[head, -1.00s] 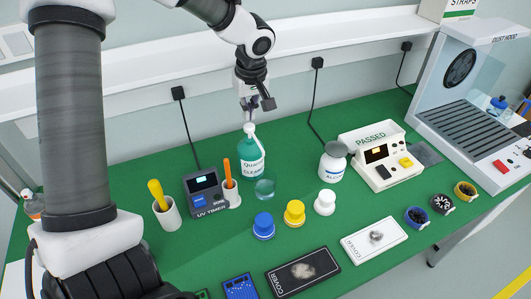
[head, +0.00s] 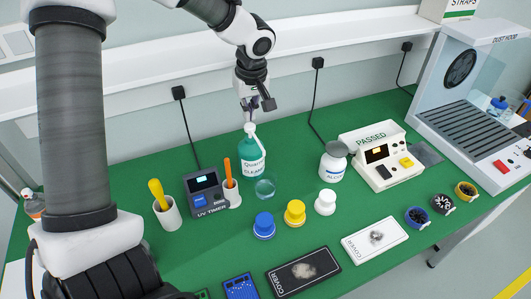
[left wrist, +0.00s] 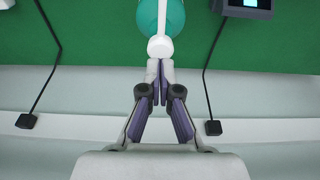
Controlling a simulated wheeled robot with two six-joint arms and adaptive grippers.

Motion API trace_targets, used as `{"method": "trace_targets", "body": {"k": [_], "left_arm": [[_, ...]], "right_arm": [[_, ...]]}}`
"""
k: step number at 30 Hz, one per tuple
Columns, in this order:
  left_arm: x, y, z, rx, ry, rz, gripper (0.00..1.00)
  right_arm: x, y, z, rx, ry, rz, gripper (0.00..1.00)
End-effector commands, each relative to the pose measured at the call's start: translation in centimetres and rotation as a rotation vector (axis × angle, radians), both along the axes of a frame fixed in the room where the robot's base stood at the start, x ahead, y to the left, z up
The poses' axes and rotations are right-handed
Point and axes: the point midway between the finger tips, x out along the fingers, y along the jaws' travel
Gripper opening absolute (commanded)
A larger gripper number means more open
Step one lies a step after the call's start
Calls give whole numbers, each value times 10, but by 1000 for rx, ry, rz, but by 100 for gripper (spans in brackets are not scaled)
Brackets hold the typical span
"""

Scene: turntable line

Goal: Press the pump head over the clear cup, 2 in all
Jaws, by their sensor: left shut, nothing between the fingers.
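The pump bottle (head: 252,160) is teal with a white label and stands upright on the green bench. Its white pump head (head: 249,129) has a spout that bends down toward the clear cup (head: 265,187), which stands just in front of the bottle. My left gripper (head: 251,112) is shut and empty, pointing down right above the pump head. In the left wrist view the closed fingertips (left wrist: 160,68) meet the edge of the white pump head (left wrist: 160,47); I cannot tell whether they press on it. My right gripper is not in view.
Left of the bottle are a UV timer (head: 206,193) and cups with orange and yellow handles. Blue, yellow and white caps stand in front. A white ALCO bottle (head: 333,163) and a PASSED tester (head: 377,158) are to the right. A shelf edge runs behind.

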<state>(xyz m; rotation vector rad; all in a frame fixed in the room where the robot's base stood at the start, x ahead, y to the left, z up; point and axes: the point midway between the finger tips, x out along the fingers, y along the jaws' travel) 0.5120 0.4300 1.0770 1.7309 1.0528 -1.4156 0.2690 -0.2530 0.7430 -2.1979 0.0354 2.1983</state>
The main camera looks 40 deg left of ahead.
Motion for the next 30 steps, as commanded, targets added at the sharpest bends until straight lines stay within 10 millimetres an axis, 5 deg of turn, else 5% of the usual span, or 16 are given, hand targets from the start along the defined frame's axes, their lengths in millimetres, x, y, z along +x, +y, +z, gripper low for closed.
{"method": "trace_targets", "body": {"k": [30], "left_arm": [[0,0,-24,0,0,0,0]], "right_arm": [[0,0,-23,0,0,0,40]]}}
